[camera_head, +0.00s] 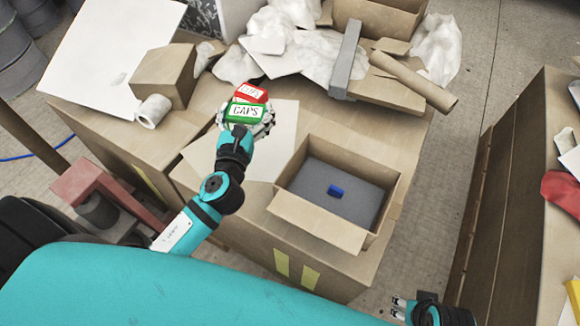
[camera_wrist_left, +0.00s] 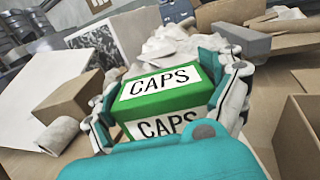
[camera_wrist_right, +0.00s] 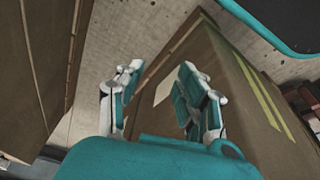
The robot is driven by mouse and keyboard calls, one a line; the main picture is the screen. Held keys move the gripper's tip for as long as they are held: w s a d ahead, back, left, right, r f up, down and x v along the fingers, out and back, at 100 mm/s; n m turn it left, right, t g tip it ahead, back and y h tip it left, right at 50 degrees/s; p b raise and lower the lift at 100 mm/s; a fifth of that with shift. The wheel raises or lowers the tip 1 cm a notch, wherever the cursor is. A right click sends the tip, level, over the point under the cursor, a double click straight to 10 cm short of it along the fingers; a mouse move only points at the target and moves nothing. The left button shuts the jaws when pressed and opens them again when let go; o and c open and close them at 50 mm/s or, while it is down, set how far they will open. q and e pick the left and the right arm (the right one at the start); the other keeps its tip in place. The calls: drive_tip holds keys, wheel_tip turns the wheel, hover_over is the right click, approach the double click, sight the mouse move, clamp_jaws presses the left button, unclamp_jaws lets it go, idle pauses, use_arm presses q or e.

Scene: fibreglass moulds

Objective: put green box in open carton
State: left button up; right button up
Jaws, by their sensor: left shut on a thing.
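The green box (camera_head: 244,112) has white labels reading CAPS. My left gripper (camera_head: 246,122) is shut on it, with one finger on each side, left of the open carton. The green box fills the middle of the left wrist view (camera_wrist_left: 165,100). My right gripper (camera_wrist_right: 155,105) is open and empty, low beside the large box, at the bottom right of the head view.
A red box (camera_head: 251,92) with a white label is just behind the green box. Crumpled white material (camera_head: 300,50), a grey bar (camera_head: 346,60) and a cardboard tube (camera_head: 414,82) lie behind. A small closed carton (camera_head: 166,75) and white roll (camera_head: 153,111) stand left.

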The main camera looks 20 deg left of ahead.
use_arm(q)
drive_tip(key=shift+w+a+f, duration=0.1)
drive_tip(key=shift+a+f, duration=0.1)
drive_tip(key=shift+f, duration=0.05)
wheel_tip(320, 180, down, 3)
drive_tip(key=shift+r+b, duration=0.2)
drive_tip(key=shift+b, duration=0.7)
wheel_tip(320, 180, down, 3)
drive_tip(key=shift+b, duration=0.9)
use_arm(e)
wheel_tip(320, 180, up, 6)
use_arm(q)
drive_tip(key=shift+f, duration=0.2)
drive_tip(key=shift+f+b, duration=0.75)
drive_tip(key=shift+f, duration=0.2)
drive_tip(key=shift+f+b, duration=0.6)
drive_tip(key=shift+f, duration=0.25)
use_arm(e)
drive_tip(key=w+a+r+t+y, duration=0.1)
drive_tip(key=w+a+r+t, duration=0.2)
drive_tip(key=w+t, duration=0.3)
drive_tip(key=w, duration=0.3)
drive_tip(key=shift+r+t+y, duration=0.3)
drive_tip(key=shift+r, duration=0.1)
use_arm(q)
drive_tip(key=shift+f, duration=0.1)
use_arm(e)
drive_tip(key=shift+w+a, duration=0.1)
drive_tip(key=shift+a, duration=0.05)
